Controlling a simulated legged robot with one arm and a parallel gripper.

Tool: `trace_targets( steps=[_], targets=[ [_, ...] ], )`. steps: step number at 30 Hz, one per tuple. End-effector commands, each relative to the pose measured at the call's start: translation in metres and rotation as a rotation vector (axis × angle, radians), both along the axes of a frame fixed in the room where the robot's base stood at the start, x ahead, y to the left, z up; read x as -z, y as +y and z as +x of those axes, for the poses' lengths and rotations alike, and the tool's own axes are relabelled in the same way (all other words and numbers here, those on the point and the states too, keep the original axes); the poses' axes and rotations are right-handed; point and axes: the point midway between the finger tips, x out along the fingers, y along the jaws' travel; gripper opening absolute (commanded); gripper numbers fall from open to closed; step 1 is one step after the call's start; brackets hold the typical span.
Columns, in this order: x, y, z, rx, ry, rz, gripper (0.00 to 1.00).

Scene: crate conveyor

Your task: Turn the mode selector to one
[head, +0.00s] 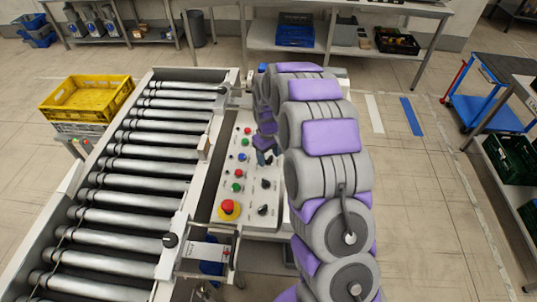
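A pale control panel (250,198) stands beside the roller conveyor, with coloured buttons and black rotary knobs. One black knob (266,184) is on its right side, and another black knob (263,210) is nearer the front. The labels are too small to read, so I cannot tell which knob is the mode selector. My gripper (265,157) is over the upper right part of the panel, close to its surface. My arm partly hides it, and whether it touches a knob there is unclear. I cannot see whether the fingers are apart.
A red emergency button (228,207) on a yellow base is at the panel's front left. The roller conveyor (135,165) runs along the left, with a yellow crate (85,98) beyond it. A blue cart (487,100) is at the right. Open floor lies right of my arm.

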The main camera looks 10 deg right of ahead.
Motion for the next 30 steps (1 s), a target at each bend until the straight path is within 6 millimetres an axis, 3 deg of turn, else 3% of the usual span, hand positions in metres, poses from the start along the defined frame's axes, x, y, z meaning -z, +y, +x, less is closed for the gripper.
trace_targets(
  steps=[2,16,30],
  targets=[
    [0.0001,0.0001,0.0,0.0,0.0,0.0,0.52],
    [0.0001,0.0,-0.0001,0.0,0.001,0.0,0.07],
    [-0.0009,-0.0007,-0.0008,0.113,0.003,0.0,0.06]
  ],
)
